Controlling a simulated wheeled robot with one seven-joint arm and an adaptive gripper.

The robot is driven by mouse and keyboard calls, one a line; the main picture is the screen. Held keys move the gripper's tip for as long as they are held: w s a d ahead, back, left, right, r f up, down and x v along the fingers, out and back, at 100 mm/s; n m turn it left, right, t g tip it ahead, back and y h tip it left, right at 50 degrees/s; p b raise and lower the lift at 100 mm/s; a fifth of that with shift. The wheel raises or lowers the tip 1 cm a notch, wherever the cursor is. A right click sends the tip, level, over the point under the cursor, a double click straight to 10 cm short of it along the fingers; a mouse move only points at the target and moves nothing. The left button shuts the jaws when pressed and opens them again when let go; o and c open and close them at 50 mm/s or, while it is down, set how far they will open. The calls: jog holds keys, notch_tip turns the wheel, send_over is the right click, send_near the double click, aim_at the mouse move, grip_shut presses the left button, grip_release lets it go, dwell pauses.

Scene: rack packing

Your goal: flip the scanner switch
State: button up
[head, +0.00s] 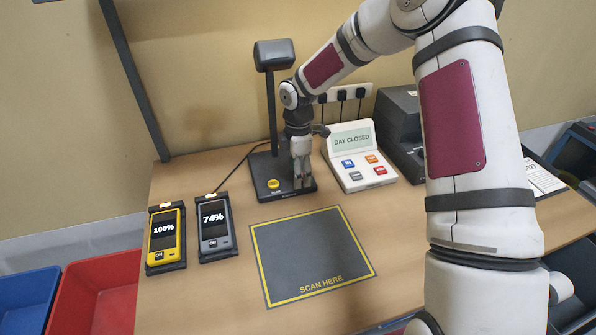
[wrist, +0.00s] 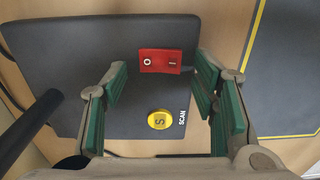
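The scanner's dark base (head: 262,177) stands on the desk, with a post and a scanner head (head: 274,54) above it. In the wrist view, a red rocker switch (wrist: 160,61) marked O and I sits on the base (wrist: 80,60). A round yellow button (wrist: 159,120) lies nearer, beside the word SCAN; it also shows in the head view (head: 273,184). My gripper (head: 303,185) is low over the right part of the base. In the wrist view its green-padded fingers (wrist: 160,85) are apart, with nothing held between them. In the head view my gripper hides the switch.
A keypad reading "DAY CLOSED" (head: 352,141) stands close right of my gripper. Two handheld devices, yellow (head: 163,240) and grey (head: 214,227), sit in cradles at left. The SCAN HERE mat (head: 312,255) is bare. Red (head: 95,292) and blue bins (head: 25,300) stand at far left.

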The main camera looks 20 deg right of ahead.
jog(key=p, duration=0.1)
jog(key=s+t+p, duration=0.1)
jog(key=shift+r+p, duration=0.2)
jog(key=shift+p, duration=0.2)
notch_tip(320, 180, up, 13)
jog(key=s+b, duration=0.1)
jog(key=s+d+r+m+t+h+b, duration=0.1)
jog(key=s+r+m+h+b, duration=0.1)
jog(key=s+r+m, duration=0.7)
jog(key=shift+s+d+r+t, duration=0.35)
jog(key=shift+s+r, duration=1.05)
jog(key=shift+s, duration=1.8)
jog(key=s+r+m+t+y, duration=0.2)
jog(key=s+m, duration=0.7)
jog(key=s, duration=0.6)
jog(key=shift+s+a+r, duration=0.2)
jog(key=shift+a+r, duration=0.05)
jog(key=shift+a, duration=0.15)
